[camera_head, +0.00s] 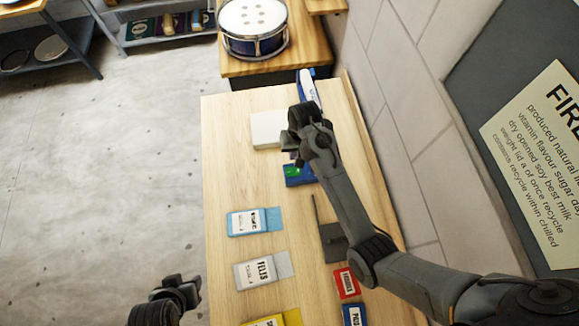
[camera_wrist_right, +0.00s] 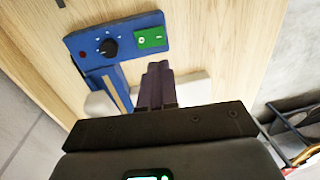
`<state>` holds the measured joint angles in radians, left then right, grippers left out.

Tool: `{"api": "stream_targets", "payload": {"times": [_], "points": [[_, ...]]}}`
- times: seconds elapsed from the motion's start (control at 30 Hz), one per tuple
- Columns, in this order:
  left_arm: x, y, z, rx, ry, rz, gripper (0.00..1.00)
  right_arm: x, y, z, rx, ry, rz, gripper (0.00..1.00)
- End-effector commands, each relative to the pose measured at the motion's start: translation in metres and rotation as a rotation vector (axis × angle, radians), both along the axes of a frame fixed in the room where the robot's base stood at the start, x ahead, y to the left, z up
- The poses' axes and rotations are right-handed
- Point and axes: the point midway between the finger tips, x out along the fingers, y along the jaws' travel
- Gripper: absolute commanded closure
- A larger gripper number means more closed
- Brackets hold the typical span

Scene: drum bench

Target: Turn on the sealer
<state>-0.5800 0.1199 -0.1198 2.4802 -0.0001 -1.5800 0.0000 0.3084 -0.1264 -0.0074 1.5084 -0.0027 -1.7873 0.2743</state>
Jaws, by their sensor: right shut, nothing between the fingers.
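The sealer is partly hidden by my right arm in the head view. Its blue control panel (camera_head: 298,178) with a green switch (camera_head: 292,170) shows just below my right gripper (camera_head: 300,120), and its white-and-blue lever (camera_head: 308,90) shows beyond it. The right wrist view shows the panel (camera_wrist_right: 125,28), a black knob (camera_wrist_right: 108,47), a red spot and the green switch (camera_wrist_right: 152,39). My right gripper (camera_wrist_right: 158,75) is shut and empty, with its tips close to the green switch; contact is unclear. My left gripper (camera_head: 177,290) is at the lower left, away from the sealer.
A blue packet (camera_head: 252,222), a grey packet (camera_head: 260,270), a red packet (camera_head: 347,282) and a dark plate (camera_head: 333,243) lie nearer. A drum (camera_head: 254,28) stands behind. A wall runs along the right.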

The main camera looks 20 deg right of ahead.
Motion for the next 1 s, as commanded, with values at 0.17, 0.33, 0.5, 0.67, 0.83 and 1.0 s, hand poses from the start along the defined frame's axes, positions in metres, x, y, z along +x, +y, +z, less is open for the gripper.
{"api": "stream_targets", "payload": {"times": [0.17, 0.33, 0.5, 0.67, 0.83, 1.0], "points": [[0.000, 0.000, 0.004, -0.002, -0.001, 0.002, 0.57, 0.000, 0.004, -0.032, 0.000, 0.005, 0.000, 1.00], [0.000, -0.001, 0.006, -0.003, -0.001, 0.001, 0.57, 0.001, 0.008, -0.064, 0.000, 0.004, -0.001, 1.00], [0.000, -0.001, 0.008, -0.003, -0.001, 0.001, 0.57, 0.002, 0.011, -0.089, 0.000, 0.002, -0.001, 1.00], [0.000, 0.000, 0.009, -0.002, -0.001, 0.002, 0.57, 0.003, 0.013, -0.104, 0.000, 0.000, 0.000, 1.00], [0.000, 0.000, 0.009, -0.002, -0.001, 0.002, 0.57, 0.003, 0.013, -0.112, 0.001, 0.000, 0.000, 1.00], [0.000, 0.000, 0.009, 0.000, -0.001, 0.000, 0.57, 0.003, 0.014, -0.113, 0.001, -0.001, 0.000, 1.00]]}}
